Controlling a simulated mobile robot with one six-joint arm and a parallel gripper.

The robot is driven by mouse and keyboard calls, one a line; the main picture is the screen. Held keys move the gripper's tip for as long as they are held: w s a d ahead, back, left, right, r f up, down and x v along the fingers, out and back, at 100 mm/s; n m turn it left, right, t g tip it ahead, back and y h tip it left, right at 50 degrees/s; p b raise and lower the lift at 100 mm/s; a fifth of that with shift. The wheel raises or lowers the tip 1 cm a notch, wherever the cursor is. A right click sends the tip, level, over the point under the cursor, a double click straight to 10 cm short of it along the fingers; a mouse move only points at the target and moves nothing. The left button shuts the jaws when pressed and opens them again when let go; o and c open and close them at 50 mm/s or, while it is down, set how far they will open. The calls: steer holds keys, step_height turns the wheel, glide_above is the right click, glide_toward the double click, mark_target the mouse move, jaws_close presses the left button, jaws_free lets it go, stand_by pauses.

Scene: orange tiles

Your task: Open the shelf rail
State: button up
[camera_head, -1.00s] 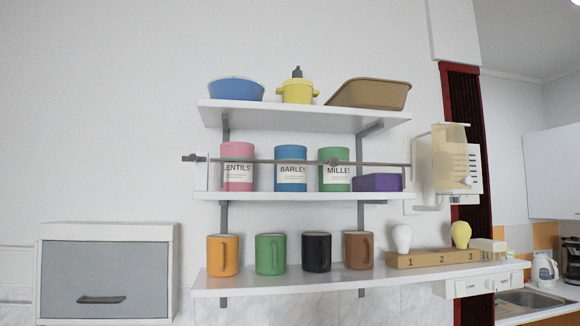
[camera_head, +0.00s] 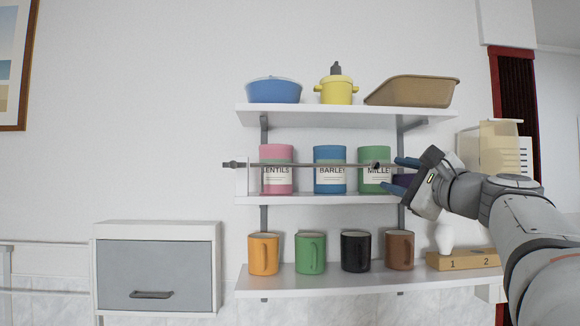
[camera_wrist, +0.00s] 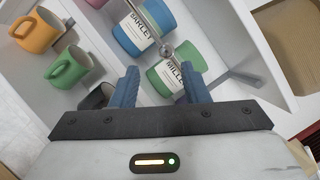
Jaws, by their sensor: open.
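The shelf rail (camera_head: 307,165) is a thin grey bar running across the front of the middle shelf (camera_head: 320,200). A dark round knob (camera_head: 375,165) sits on it in front of the green MILLET canister (camera_head: 366,180). My gripper (camera_head: 392,175) is at the right end of the middle shelf, its blue fingers open and pointing left toward the knob, apart from it. In the wrist view, a round metallic knob (camera_wrist: 166,51) shows just beyond the gap between my open fingers (camera_wrist: 160,74).
Pink (camera_head: 277,180) and blue (camera_head: 329,180) canisters stand behind the rail. Several mugs stand on the lower shelf (camera_head: 335,279). The upper shelf (camera_head: 340,113) holds a blue bowl, yellow pot and brown tray. A grey-fronted cabinet (camera_head: 157,270) is at lower left.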

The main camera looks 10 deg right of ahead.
mark_target(375, 163)
steer(key=p+x, duration=0.1)
steer(key=x, duration=0.2)
steer(key=r+p+x, duration=0.1)
steer(key=p+x, duration=0.1)
steer(key=x, duration=0.1)
steer(key=shift+w+r, duration=0.1)
steer(key=shift+w, duration=0.1)
steer(key=shift+w+a, duration=0.1)
steer(key=shift+w, duration=0.55)
steer(key=shift+c, duration=0.4)
steer(key=shift+s+r, duration=0.15)
steer(key=shift+r, duration=0.05)
jaws_close()
